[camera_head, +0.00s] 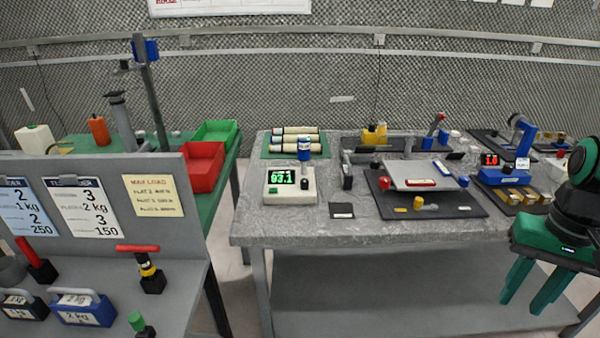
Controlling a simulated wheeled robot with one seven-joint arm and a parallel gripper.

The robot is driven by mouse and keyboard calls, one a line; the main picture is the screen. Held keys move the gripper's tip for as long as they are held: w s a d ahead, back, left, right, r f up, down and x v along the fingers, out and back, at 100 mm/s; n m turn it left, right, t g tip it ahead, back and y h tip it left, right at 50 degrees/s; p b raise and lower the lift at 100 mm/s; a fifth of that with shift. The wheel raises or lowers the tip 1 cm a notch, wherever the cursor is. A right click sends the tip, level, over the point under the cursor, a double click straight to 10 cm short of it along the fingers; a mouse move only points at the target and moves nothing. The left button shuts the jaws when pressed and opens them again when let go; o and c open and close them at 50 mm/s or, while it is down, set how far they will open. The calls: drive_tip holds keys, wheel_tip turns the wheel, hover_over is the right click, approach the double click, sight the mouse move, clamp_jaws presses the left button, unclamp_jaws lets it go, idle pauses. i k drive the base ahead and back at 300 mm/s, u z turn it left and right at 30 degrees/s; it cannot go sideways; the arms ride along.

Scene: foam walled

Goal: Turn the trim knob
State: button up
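A cream box with a green display reading 93.1 (283,177) stands near the front left of the grey stone-topped table (350,229). A small dark knob (308,183) shows on its right side; I cannot tell for sure that it is the trim knob. My gripper (522,303) hangs at the far right, in front of the table's right end and well apart from the box. Its two green fingers point down, spread apart, with nothing seen between them.
A dark tray with a tilted grey plate (420,174) and small parts lies mid-table. A blue device with a red display (502,177) is at the right. A grey panel with cards (105,205) and red-handled tools fill the left foreground. The table's front strip is mostly clear.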

sight(304, 182)
drive_tip(key=i, duration=0.85)
